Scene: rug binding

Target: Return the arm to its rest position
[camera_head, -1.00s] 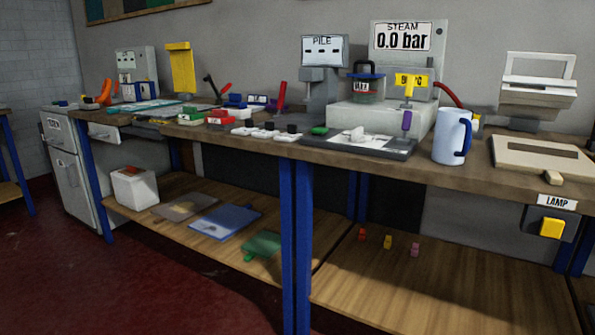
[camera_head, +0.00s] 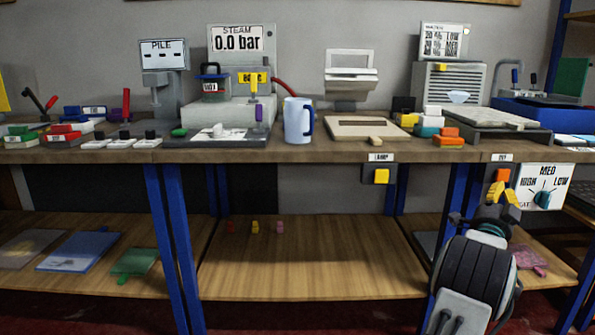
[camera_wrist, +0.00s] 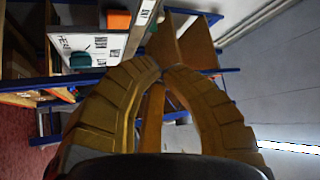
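My gripper (camera_head: 503,194) has yellow fingers and is at the lower right in the head view, in front of the bench edge, beside the dial panel. My dark arm hangs below it. In the wrist view the two ridged fingers of my gripper (camera_wrist: 162,70) curve together and their tips meet or almost meet. No object shows held at the tips. A brown strip shows between the fingers; it looks like background, but I cannot tell what it is.
The workbench (camera_head: 330,153) carries a steam unit (camera_head: 240,117), a blue-white mug (camera_head: 298,121) and a grey vented box (camera_head: 455,85). A dial panel (camera_head: 545,187) and a yellow lamp switch (camera_head: 381,176) are on its front. The lower shelf (camera_head: 320,270) is mostly bare.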

